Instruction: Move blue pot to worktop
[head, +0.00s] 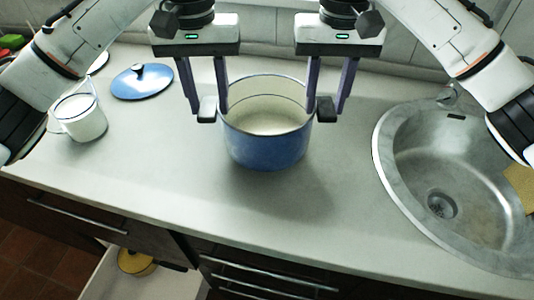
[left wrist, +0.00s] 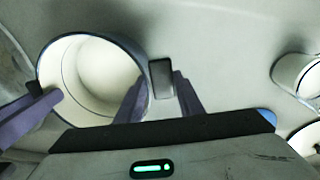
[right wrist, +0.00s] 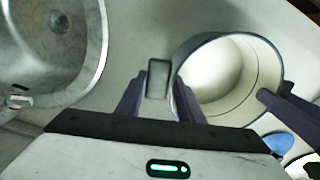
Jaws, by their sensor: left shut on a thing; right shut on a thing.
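The blue pot (head: 262,148), white inside and without a lid, is upright over the middle of the worktop (head: 170,185). My left gripper (head: 207,109) is shut on its left dark handle, and my right gripper (head: 326,109) is shut on its right one. The pot also shows in the left wrist view (left wrist: 88,80) and in the right wrist view (right wrist: 225,80), with a handle between the fingers in each. A shadow lies on the worktop below and right of the pot. I cannot tell whether its base touches the surface.
A blue lid (head: 142,82) lies at the back left. A white enamel mug (head: 80,120) stands left of it, nearer the front. A metal sink (head: 400,185) is on the right. An open drawer (head: 150,285) below the front edge holds a yellow item (head: 135,262). The front middle is clear.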

